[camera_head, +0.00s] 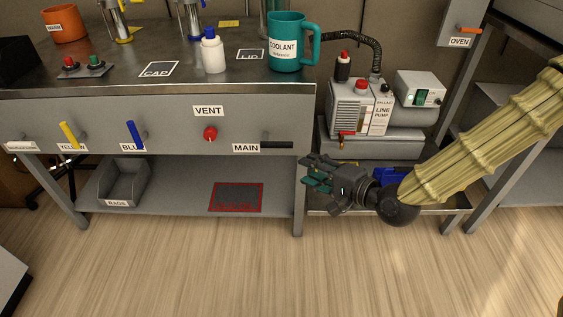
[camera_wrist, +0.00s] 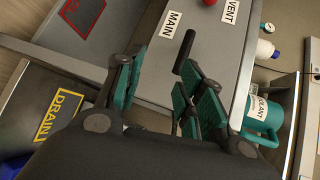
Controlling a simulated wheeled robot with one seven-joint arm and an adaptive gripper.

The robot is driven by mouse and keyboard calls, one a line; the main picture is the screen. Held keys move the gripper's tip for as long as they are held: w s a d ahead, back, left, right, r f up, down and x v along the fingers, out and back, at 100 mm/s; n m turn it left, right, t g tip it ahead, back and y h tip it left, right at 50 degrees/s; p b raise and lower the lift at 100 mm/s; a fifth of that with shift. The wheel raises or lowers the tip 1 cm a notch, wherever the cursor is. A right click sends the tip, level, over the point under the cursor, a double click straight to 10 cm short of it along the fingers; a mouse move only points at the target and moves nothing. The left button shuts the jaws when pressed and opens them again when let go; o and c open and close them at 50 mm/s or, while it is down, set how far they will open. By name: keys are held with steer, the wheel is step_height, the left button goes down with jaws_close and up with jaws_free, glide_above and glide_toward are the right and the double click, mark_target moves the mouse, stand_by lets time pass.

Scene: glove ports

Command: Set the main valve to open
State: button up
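The main valve shows as a black handle (camera_head: 277,145) on the grey front panel, just right of the white MAIN label (camera_head: 246,148). The handle lies about level, pointing along the panel. In the wrist view the black handle (camera_wrist: 184,52) stands beyond the fingertips, beside the MAIN label (camera_wrist: 169,25). My gripper (camera_head: 313,174) is below and to the right of the handle, near the bench's right leg, and apart from it. In the wrist view my gripper (camera_wrist: 158,72) has its teal-padded fingers spread with nothing between them.
A red VENT knob (camera_head: 210,133) is left of the handle, with blue (camera_head: 136,134) and yellow (camera_head: 69,134) levers farther left. A teal coolant mug (camera_head: 288,46) stands on the bench above. The line pump (camera_head: 358,105) is right of the bench. The floor in front is clear.

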mark_target(284, 147)
steer(key=shift+t+y, duration=0.5)
steer(key=shift+y, duration=0.2)
steer(key=b+x, duration=0.2)
steer(key=x, duration=0.1)
steer(key=r+b+x, duration=0.1)
steer(key=b+x, duration=0.1)
steer(key=x, duration=0.1)
steer(key=r+b+x, duration=0.1)
steer(key=b+x, duration=0.1)
steer(key=x, duration=0.1)
steer(key=shift+w+a, duration=0.25)
steer(key=shift+w, duration=0.25)
steer(key=shift+w+a+m+b, duration=0.3)
steer(key=shift+w+a+b, duration=0.15)
steer(key=shift+w+a, duration=0.2)
steer(key=shift+c, duration=0.3)
jaws_close()
